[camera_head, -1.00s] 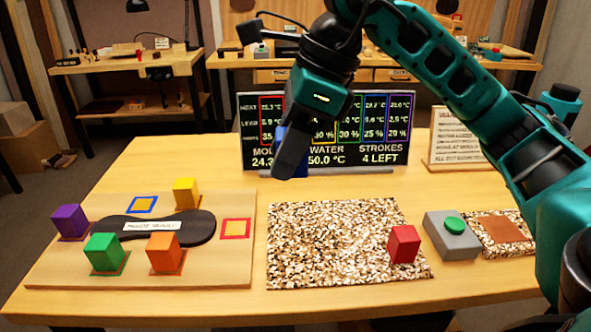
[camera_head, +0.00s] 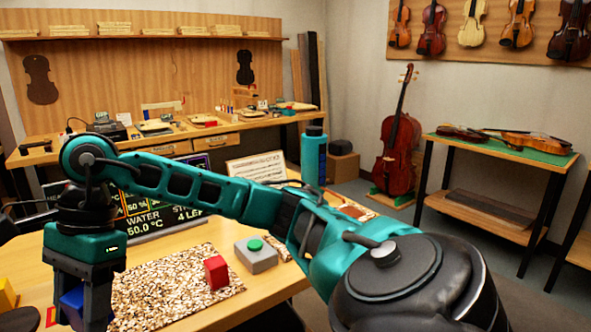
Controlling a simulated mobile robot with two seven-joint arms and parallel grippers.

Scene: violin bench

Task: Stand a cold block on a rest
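My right gripper (camera_head: 85,312), whose arm comes in from the right, is shut on a blue block (camera_head: 72,302) at the lower left. The fingers hide part of the block. The gripper is over the left side of the bench, left of the speckled mat (camera_head: 150,290). A red block (camera_head: 216,272) stands on the mat near its right edge. A yellow block (camera_head: 6,295) is cut off by the left edge of the view. Part of a red outlined rest (camera_head: 50,317) shows at the bottom left. My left gripper is not in view.
A grey box with a green button (camera_head: 256,255) stands right of the mat. The display board (camera_head: 150,215) and a white sign (camera_head: 255,168) stand behind, partly hidden by my arm. Stringed instruments (camera_head: 515,140) lie on a side table to the right.

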